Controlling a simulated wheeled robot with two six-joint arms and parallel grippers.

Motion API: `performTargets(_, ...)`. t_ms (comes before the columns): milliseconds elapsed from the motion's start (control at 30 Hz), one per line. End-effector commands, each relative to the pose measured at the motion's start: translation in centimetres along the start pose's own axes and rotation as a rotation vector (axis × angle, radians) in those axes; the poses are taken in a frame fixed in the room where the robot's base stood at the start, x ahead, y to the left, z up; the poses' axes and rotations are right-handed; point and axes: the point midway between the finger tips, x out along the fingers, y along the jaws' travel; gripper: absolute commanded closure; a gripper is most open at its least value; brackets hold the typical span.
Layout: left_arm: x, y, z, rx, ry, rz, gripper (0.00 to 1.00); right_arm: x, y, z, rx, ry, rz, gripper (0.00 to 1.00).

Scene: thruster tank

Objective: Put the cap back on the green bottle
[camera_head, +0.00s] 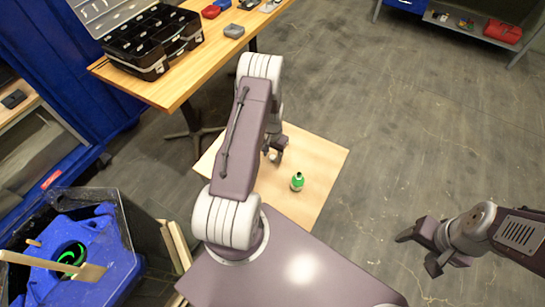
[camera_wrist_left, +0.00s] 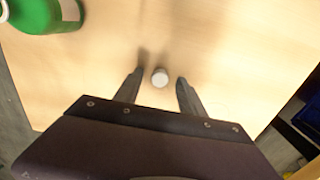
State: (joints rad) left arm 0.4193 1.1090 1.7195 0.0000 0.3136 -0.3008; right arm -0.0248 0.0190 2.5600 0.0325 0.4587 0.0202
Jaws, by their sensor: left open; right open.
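The green bottle (camera_head: 297,182) stands upright on the small light wooden table (camera_head: 326,165), with a dark top in the head view. Part of its green body shows at the upper left of the left wrist view (camera_wrist_left: 45,14). A small whitish cap (camera_wrist_left: 160,77) lies on the table in the left wrist view, between the fingers of my left gripper (camera_wrist_left: 152,92). The fingers are open and apart from it on both sides. In the head view my left gripper (camera_head: 277,155) is over the table, left of and beyond the bottle. My right gripper (camera_head: 420,248) is open and empty over the floor.
A larger wooden table (camera_head: 185,80) with an open black case (camera_head: 150,40) stands at the upper left. A blue bin (camera_head: 110,250) holding a green ring is at the lower left. A shelf with a red item (camera_head: 502,31) is far right. Floor on the right is clear.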

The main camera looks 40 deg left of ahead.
Motion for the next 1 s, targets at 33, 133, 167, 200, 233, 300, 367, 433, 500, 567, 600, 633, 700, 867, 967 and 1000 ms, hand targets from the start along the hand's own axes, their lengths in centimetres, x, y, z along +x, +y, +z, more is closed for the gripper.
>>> performTargets(33,0.29,0.0,-0.01,0.0,0.0,0.0,0.53,-0.02,0.0,0.0,0.0,0.0,0.0,0.36)
performTargets(133,0.46,-0.01,-0.04,0.0,0.001,0.0,0.53,-0.01,0.0,0.0,0.0,0.0,0.0,0.36)
performTargets(167,0.45,-0.01,-0.04,0.0,0.001,0.0,0.53,-0.01,0.0,0.0,0.0,0.0,0.0,0.36)
performTargets(200,0.44,-0.01,-0.04,0.0,0.001,0.0,0.53,-0.01,0.0,0.0,0.0,0.0,0.0,0.36)
performTargets(233,0.44,-0.01,-0.04,0.0,0.001,0.0,0.53,0.0,0.0,0.0,0.0,0.0,0.0,0.36)
performTargets(300,0.43,-0.01,-0.03,0.0,0.001,0.0,0.53,0.0,0.0,0.0,0.0,0.0,0.0,0.36)
performTargets(367,0.43,-0.01,-0.03,0.0,0.001,0.0,0.53,0.0,0.0,0.0,0.0,0.0,0.0,0.36)
performTargets(433,0.42,-0.01,-0.03,0.0,0.001,0.0,0.66,0.0,0.0,0.0,0.0,0.0,0.0,0.36)
performTargets(500,0.42,-0.01,-0.02,0.0,0.001,0.0,0.86,0.0,0.0,0.0,0.0,0.0,0.0,0.36)
performTargets(567,0.42,-0.01,-0.02,0.0,0.001,0.0,1.0,0.0,0.0,0.0,0.0,0.0,0.0,0.36)
performTargets(600,0.42,-0.01,-0.02,0.0,0.001,0.0,1.0,0.0,0.0,0.0,0.0,0.0,0.0,0.36)
performTargets(633,0.42,-0.01,-0.02,0.0,0.001,0.0,1.0,0.0,0.0,0.0,0.0,0.0,0.0,0.36)
performTargets(700,0.41,-0.01,-0.02,0.0,0.001,0.0,1.0,0.0,0.0,0.0,0.0,0.0,0.0,0.36)
performTargets(867,0.41,-0.01,-0.02,0.0,0.001,0.0,1.0,0.0,0.0,0.0,0.0,0.0,0.0,0.36)
performTargets(967,0.22,-0.01,-0.04,0.0,0.001,0.0,1.0,0.02,0.0,0.0,0.0,0.0,0.0,0.36)
performTargets(1000,0.02,-0.02,-0.05,0.0,0.001,0.0,1.0,0.04,0.0,0.01,0.0,0.0,0.0,0.36)
